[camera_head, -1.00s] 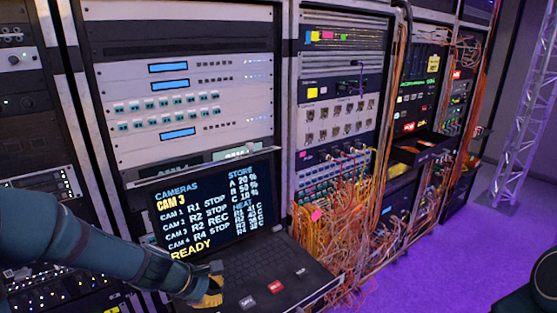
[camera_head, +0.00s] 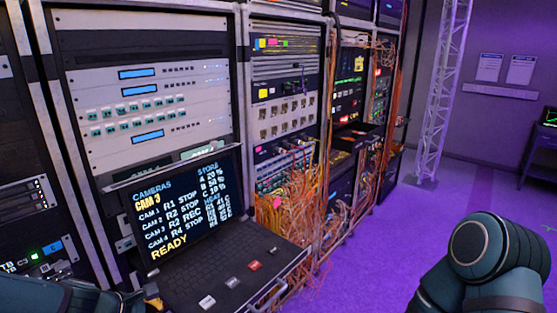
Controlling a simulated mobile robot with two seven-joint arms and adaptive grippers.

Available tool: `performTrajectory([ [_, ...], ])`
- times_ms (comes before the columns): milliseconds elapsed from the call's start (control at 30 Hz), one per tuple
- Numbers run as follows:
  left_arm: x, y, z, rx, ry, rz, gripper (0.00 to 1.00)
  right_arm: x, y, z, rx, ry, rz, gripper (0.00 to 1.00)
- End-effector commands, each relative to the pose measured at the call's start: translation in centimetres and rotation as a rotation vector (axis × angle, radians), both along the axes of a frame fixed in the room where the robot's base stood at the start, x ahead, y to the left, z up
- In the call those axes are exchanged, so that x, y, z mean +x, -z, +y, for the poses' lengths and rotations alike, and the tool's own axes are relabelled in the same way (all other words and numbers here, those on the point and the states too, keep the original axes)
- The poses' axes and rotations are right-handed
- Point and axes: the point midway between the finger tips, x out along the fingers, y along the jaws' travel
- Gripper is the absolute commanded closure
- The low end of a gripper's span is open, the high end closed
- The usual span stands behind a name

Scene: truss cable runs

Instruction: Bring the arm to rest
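My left arm comes in low at the bottom left. A yellow part of my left gripper (camera_head: 153,297) shows at the bottom edge, by the left side of the pull-out console keyboard (camera_head: 232,270). Its fingers are mostly hidden or cut off, so I cannot tell if it is open or shut. The console screen (camera_head: 182,208) reads CAMERAS, CAM 3 and READY. My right arm (camera_head: 480,262) shows at the bottom right as a bent, dark teal joint over the purple floor. My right gripper is out of view.
Equipment racks (camera_head: 145,95) line the left and middle. A tangle of orange cables (camera_head: 290,215) hangs beside the console. A truss tower (camera_head: 440,100) stands at the back, with a dark table (camera_head: 541,145) at the far right. The purple floor (camera_head: 385,255) between is clear.

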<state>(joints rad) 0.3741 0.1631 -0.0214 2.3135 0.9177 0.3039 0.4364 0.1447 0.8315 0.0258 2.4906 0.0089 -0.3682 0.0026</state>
Motion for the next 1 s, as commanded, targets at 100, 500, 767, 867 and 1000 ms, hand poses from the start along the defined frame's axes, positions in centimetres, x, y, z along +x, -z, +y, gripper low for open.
performTrajectory([
  [100, -1.2, 4.0, -1.1, 0.075, 0.111, 0.056, 1.00, 0.0, 0.0, 0.0, 0.000, 0.000, 0.000, 0.53],
  [500, -7.3, 16.8, -5.8, 0.322, 0.657, 0.147, 1.00, 0.0, 0.0, 0.0, 0.000, 0.000, 0.000, 0.53],
  [767, -12.0, 22.7, -9.8, 0.399, 1.046, 0.083, 1.00, 0.0, 0.0, 0.0, 0.000, 0.000, 0.000, 0.53],
  [867, -13.2, 23.9, -11.0, 0.407, 1.141, 0.051, 1.00, 0.0, 0.0, 0.0, 0.000, 0.000, 0.000, 0.53],
  [1000, -14.9, 25.2, -12.6, 0.408, 1.253, 0.004, 1.00, 0.0, 0.0, 0.0, 0.000, 0.000, 0.000, 0.53],
])
